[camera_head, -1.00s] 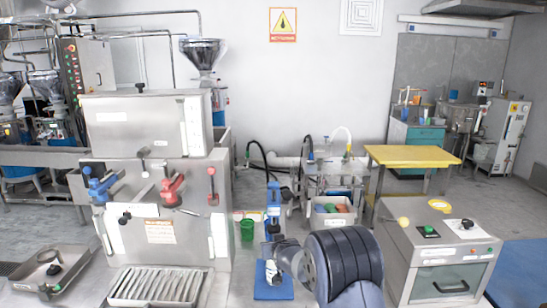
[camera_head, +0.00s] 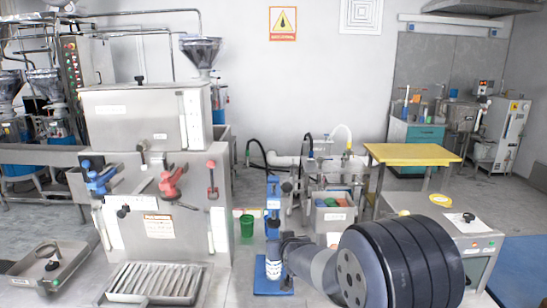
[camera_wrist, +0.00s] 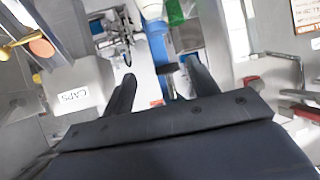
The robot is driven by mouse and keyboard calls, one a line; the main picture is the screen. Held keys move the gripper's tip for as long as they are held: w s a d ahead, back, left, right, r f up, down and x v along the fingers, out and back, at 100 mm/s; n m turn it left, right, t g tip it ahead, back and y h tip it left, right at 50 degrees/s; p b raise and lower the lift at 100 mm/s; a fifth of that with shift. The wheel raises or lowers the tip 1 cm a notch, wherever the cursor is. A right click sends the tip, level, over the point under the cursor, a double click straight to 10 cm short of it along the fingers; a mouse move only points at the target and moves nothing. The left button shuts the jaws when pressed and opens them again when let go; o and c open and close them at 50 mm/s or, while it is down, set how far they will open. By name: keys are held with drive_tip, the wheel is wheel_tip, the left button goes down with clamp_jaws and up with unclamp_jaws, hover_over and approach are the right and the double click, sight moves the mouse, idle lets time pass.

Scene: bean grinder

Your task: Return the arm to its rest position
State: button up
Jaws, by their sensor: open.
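My arm (camera_head: 400,262) crosses the lower right of the head view, its large dark ribbed joint covering part of the grey cabinet. The arm's thinner end reaches left to beside a small blue stand (camera_head: 272,215). My gripper's fingers cannot be made out in the head view. In the wrist view my gripper (camera_wrist: 160,88) shows two dark fingers spread apart with nothing between them. The blue stand's post is beyond the fingers in the wrist view (camera_wrist: 158,45).
A steel machine (camera_head: 150,200) with blue and red handles stands left. A green cup (camera_head: 247,226) is behind the stand. A grey bin (camera_head: 333,216) holds coloured items. A yellow table (camera_head: 413,154) and a grey cabinet (camera_head: 480,240) are to the right.

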drive_tip(key=x, duration=0.4)
drive_tip(key=f+p+x, duration=0.1)
drive_tip(key=x, duration=0.7)
drive_tip(key=shift+f, duration=0.3)
drive_tip(key=shift+s+f+b, duration=0.1)
drive_tip(key=shift+f+b, duration=0.1)
drive_tip(key=shift+b, duration=0.1)
wheel_tip(320, 180, up, 2)
drive_tip(key=p, duration=0.2)
drive_tip(key=shift+r+p, duration=0.2)
drive_tip(key=shift+p, duration=0.15)
drive_tip(key=shift+s+d+r+b, duration=0.1)
drive_tip(key=shift+s+r+b, duration=0.15)
drive_tip(key=shift+b, duration=0.5)
drive_tip(key=s+d+b, duration=0.3)
drive_tip(key=s+b, duration=0.3)
drive_tip(key=s, duration=1)
drive_tip(key=shift+s+d, duration=0.2)
drive_tip(key=shift+s, duration=0.2)
drive_tip(key=shift+r, duration=0.2)
